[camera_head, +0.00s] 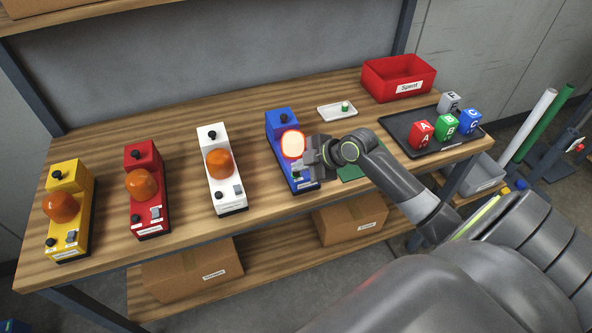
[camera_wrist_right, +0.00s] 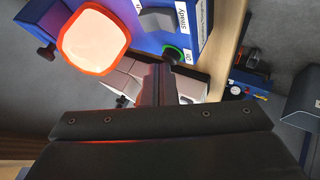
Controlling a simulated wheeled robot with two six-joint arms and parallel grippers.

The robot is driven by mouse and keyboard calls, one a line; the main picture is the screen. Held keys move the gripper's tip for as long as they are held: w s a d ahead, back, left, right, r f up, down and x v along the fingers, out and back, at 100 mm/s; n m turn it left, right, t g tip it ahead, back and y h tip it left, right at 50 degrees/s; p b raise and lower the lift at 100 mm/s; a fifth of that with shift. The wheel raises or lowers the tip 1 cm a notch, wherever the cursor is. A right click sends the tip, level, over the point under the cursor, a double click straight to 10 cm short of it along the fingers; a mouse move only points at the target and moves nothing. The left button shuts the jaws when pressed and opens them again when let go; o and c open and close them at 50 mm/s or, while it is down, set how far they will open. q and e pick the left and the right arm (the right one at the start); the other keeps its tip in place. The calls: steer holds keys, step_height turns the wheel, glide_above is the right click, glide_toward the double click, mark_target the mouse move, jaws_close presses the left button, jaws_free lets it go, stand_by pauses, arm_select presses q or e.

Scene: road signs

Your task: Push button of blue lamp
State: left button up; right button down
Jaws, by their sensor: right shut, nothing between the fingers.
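The blue lamp (camera_head: 282,125) stands on the wooden table, right of the other lamps. Its dome (camera_head: 293,145) glows bright orange-white, unlike the other domes. My right gripper (camera_head: 308,166) is shut and empty, at the front right of the blue lamp, over its control end. In the right wrist view the glowing dome (camera_wrist_right: 93,40) is at upper left, and the blue housing (camera_wrist_right: 155,42) shows a grey switch (camera_wrist_right: 157,20) by the word "Steady". A dark button with a green ring (camera_wrist_right: 174,54) sits near the fingertips; I cannot tell if they touch it. My left gripper is not in view.
White (camera_head: 222,180), red (camera_head: 145,195) and yellow (camera_head: 69,215) lamps with unlit orange domes stand to the left. A white tray (camera_head: 337,111), a red bin (camera_head: 399,78) and a black tray (camera_head: 411,146) with lettered cubes are to the right.

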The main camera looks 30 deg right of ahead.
mark_target(300, 176)
steer(key=shift+r, duration=0.45)
steer(key=shift+r+p, duration=0.1)
steer(key=shift+p, duration=0.2)
step_height(300, 176, up, 6)
steer(key=p, duration=0.4)
steer(key=shift+p, duration=0.35)
